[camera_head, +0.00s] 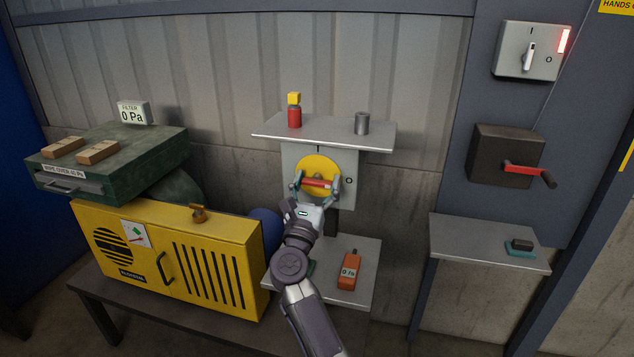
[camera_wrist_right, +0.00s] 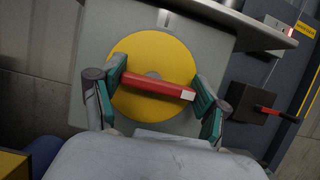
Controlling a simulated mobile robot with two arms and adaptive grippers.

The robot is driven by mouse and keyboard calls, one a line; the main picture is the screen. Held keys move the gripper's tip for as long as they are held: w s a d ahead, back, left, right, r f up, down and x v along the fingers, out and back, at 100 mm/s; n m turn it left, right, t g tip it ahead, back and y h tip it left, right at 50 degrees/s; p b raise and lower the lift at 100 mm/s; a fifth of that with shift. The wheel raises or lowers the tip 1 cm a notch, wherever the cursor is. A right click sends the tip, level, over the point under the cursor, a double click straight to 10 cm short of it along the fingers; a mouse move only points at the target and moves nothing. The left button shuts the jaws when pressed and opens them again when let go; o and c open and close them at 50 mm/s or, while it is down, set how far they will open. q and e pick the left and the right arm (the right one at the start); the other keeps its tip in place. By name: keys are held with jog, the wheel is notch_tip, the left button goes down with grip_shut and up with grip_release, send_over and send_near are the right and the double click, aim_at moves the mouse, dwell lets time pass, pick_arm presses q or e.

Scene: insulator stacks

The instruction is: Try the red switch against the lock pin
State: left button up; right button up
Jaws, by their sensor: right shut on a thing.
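The red switch is a red bar handle (camera_head: 317,183) on a yellow disc (camera_head: 319,165), mounted on a grey panel marked I at the top and O at the right. The bar lies roughly level, and its white-tipped end is at the right, on the O side. The bar also shows in the right wrist view (camera_wrist_right: 155,86). My right gripper (camera_head: 314,188) is shut on the red bar, with one teal-padded finger at each end of it. I cannot make out a lock pin at the switch. My left gripper is not in view.
A shelf (camera_head: 270,131) above the panel holds a red-and-yellow piece (camera_head: 294,117) and a grey cylinder (camera_head: 362,123). An orange meter (camera_head: 348,271) lies on the shelf below. A yellow cabinet (camera_head: 222,256) stands at the left. A red crank (camera_head: 525,170) is at the right.

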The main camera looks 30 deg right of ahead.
jog(key=shift+r+n+t+y+p, duration=0.2)
jog(key=shift+n+t+y+p, duration=0.2)
jog(key=shift+n+p, duration=0.4)
jog(key=shift+f+n, duration=0.1)
jog(key=shift+n, duration=0.3)
jog(key=o, duration=1.2)
jog(key=shift+c, duration=0.2)
jog(key=shift+a+f, duration=0.1)
jog(key=v, duration=1.2)
